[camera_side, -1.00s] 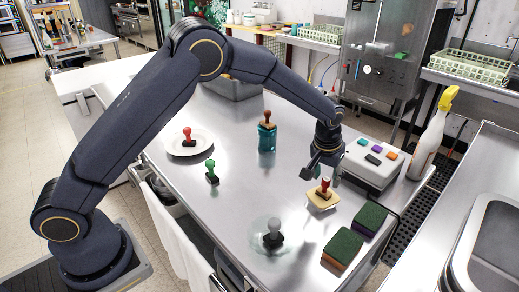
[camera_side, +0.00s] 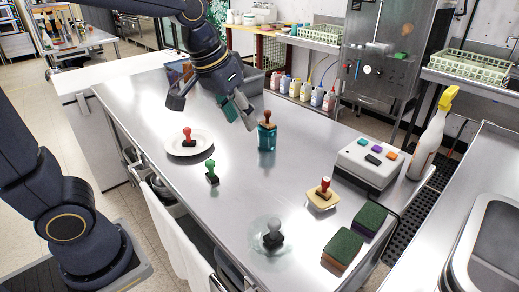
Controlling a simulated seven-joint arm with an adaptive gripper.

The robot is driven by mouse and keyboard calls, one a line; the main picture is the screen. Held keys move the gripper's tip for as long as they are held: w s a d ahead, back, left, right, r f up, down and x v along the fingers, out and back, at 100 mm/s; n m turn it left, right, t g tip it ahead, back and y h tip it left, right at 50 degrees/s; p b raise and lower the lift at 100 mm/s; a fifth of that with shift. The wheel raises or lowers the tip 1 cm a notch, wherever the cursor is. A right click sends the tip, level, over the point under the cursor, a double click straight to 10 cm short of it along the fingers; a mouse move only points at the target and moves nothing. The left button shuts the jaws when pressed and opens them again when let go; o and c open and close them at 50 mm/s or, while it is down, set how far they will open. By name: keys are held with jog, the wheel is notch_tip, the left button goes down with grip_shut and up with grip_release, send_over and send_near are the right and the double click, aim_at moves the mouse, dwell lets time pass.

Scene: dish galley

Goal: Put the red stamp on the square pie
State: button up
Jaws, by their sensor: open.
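A red stamp (camera_side: 187,135) with a dark base stands upright on a round white plate (camera_side: 204,150) at the left of the steel table.
A green stamp (camera_side: 211,172) stands right of the plate, and a grey stamp (camera_side: 273,236) on a clear round dish in front. A teal bottle (camera_side: 267,139) carries a brown stamp. Sponges (camera_side: 343,248), a button box (camera_side: 369,165) and a spray bottle (camera_side: 429,140) line the right.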

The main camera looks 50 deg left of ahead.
jog(key=s+a+f+m+t, duration=0.1)
jog(key=s+a+f, duration=0.1)
jog(key=s, duration=1.1)
jog(key=shift+a+f, duration=0.15)
jog(key=shift+a, duration=0.4)
